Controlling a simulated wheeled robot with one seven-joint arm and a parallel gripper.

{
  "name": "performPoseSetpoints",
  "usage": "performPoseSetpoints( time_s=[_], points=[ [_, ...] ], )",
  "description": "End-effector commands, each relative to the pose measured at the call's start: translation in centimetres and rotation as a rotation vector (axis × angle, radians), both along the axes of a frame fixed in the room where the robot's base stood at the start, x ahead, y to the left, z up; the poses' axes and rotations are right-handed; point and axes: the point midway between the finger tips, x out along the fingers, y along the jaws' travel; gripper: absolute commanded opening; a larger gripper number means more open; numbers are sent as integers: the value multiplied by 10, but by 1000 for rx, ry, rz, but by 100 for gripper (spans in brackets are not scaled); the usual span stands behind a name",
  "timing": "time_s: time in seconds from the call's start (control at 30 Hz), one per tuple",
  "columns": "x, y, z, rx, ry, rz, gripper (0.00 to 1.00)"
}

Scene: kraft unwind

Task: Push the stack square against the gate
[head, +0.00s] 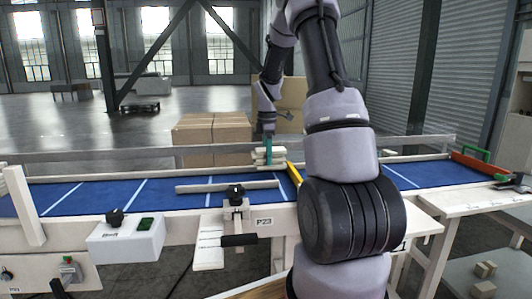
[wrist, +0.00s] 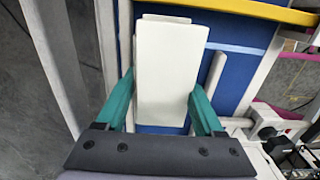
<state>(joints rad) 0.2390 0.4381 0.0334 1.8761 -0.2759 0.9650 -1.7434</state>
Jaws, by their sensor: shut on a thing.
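The stack (wrist: 168,75) is a pale cream block in the wrist view, over the blue belt. A lower layer shows slightly offset at its far end. My gripper (wrist: 160,105) has its teal fingers on either side of the stack, shut on it. In the head view my gripper (head: 268,155) is low over the belt, left of the yellow gate bar (head: 294,173). In the wrist view the gate (wrist: 230,10) crosses just beyond the stack's far end.
The blue belt (head: 100,194) runs left to right with pale lines across it. A pale guide bar (head: 225,187) lies along it, in front of the stack. Cardboard boxes (head: 212,138) stand behind.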

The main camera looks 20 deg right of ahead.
Motion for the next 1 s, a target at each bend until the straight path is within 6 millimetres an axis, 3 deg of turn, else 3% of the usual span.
performPoseSetpoints(
  time_s=[0.5, 1.0],
  points=[
    [0, 0, -35, 0, 1, 0, 5],
    [0, 0, -39, 0, 0, -1, 5]
  ],
)
